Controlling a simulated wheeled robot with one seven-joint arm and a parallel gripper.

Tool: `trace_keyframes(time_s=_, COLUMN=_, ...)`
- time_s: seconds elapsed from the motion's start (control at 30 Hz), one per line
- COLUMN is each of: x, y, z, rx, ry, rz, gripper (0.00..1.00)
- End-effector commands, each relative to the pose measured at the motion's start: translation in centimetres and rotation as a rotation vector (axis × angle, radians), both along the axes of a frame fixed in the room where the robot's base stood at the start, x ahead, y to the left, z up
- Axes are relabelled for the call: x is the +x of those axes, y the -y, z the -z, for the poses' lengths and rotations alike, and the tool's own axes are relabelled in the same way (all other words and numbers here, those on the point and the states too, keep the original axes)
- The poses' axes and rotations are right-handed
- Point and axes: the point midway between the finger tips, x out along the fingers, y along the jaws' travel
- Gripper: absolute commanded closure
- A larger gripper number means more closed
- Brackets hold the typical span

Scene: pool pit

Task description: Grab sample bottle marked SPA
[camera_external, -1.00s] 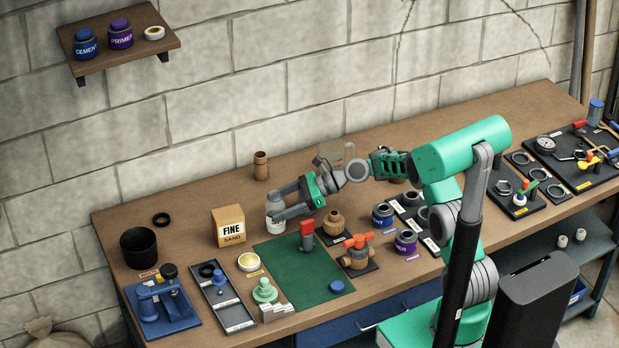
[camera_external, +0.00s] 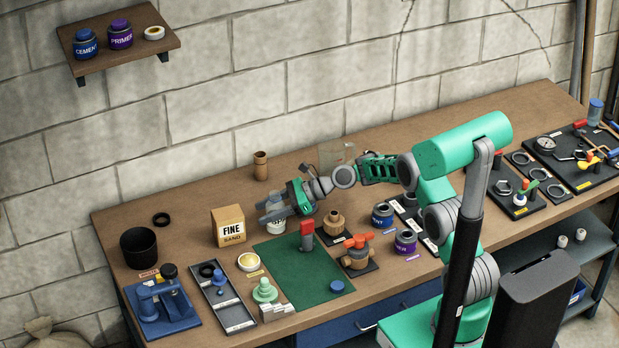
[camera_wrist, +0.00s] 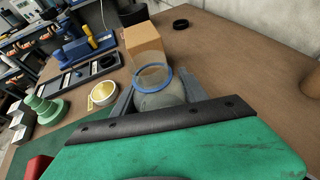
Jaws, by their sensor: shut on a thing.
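A pale sample bottle stands behind the left part of the green mat (camera_external: 325,272), with its white lower part (camera_external: 276,227) showing below my gripper (camera_external: 271,210). Dark marks show on it, but I cannot read them. My gripper is shut on this bottle and hides its upper part in the external view. In the wrist view the bottle's blue ring (camera_wrist: 152,80) and grey-clear body lie between the two fingers of my gripper (camera_wrist: 158,94). The bottle looks upright. I cannot tell whether its base touches the table.
A box marked FINE SAND (camera_external: 229,226) stands left of the bottle. A red-topped upright piece (camera_external: 307,231) and a tan fitting (camera_external: 334,223) stand to its right. A brown cylinder (camera_external: 260,165) is behind. A yellow-filled dish (camera_external: 248,262) lies in front left.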

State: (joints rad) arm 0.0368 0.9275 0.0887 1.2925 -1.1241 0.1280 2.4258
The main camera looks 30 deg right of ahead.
Motion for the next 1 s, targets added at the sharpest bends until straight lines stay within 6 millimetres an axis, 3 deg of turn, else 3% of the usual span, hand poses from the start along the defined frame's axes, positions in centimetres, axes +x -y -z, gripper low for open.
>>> trace_keyframes(time_s=0.33, x=0.0, y=0.0, z=-0.1, rx=0.001, ry=0.001, rz=0.000, gripper=0.96)
trace_keyframes(time_s=0.73, x=0.0, y=0.0, z=-0.4, rx=0.000, ry=0.002, rz=-0.001, gripper=0.96)
trace_keyframes(time_s=1.0, x=0.0, y=0.0, z=-2.6, rx=0.001, ry=0.004, rz=-0.001, gripper=0.96)
